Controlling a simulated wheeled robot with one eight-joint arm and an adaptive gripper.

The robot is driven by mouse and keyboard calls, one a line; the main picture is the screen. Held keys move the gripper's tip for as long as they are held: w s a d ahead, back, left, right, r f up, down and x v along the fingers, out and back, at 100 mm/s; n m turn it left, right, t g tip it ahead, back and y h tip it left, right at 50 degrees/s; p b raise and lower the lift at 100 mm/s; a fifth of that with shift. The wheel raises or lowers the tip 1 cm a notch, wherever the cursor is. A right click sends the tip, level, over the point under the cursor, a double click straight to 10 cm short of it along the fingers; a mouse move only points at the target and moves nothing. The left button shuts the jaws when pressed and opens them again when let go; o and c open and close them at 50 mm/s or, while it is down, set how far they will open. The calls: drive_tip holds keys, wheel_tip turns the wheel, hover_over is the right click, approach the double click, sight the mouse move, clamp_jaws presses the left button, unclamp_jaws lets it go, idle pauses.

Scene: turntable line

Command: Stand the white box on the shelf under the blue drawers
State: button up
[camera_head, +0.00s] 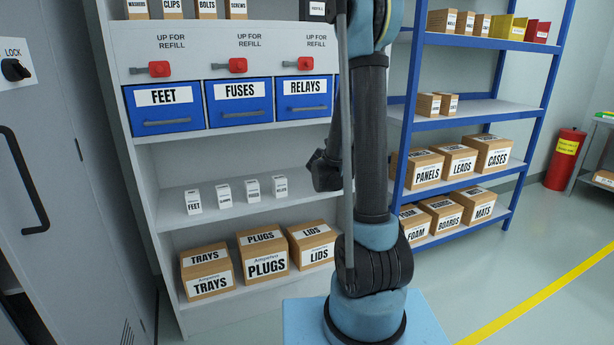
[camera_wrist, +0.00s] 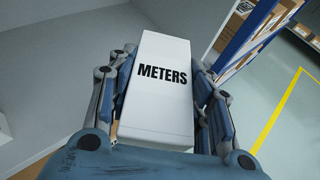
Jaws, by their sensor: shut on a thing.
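In the wrist view my gripper (camera_wrist: 160,95) is shut on a white box (camera_wrist: 158,100) marked METERS, with fingers along both its sides. In the head view the gripper (camera_head: 322,170) is a dark shape at the shelf's right end, partly behind my arm; the held box is hidden there. The blue drawers (camera_head: 240,103) read FEET, FUSES and RELAYS. The white shelf under them (camera_head: 235,172) bears several small white boxes in a row, the leftmost marked FEET (camera_head: 194,202). The shelf's right end is hidden behind my arm.
Cartons marked TRAYS (camera_head: 207,272), PLUGS (camera_head: 263,254) and LIDS (camera_head: 312,244) stand on the level below. A blue rack (camera_head: 403,135) with cartons stands at right. A grey cabinet (camera_head: 55,200) is at left. The shelf right of the small boxes looks clear where visible.

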drive_tip(key=w+a, duration=0.2)
drive_tip(key=w, duration=0.5)
drive_tip(key=w+a, duration=0.3)
drive_tip(key=w, duration=0.5)
drive_tip(key=shift+w+f, duration=0.1)
drive_tip(key=shift+f, duration=3.1)
drive_tip(key=shift+w+f, duration=0.15)
drive_tip(key=shift+f, duration=0.15)
drive_tip(key=o, duration=1.5)
drive_tip(key=shift+c, duration=0.2)
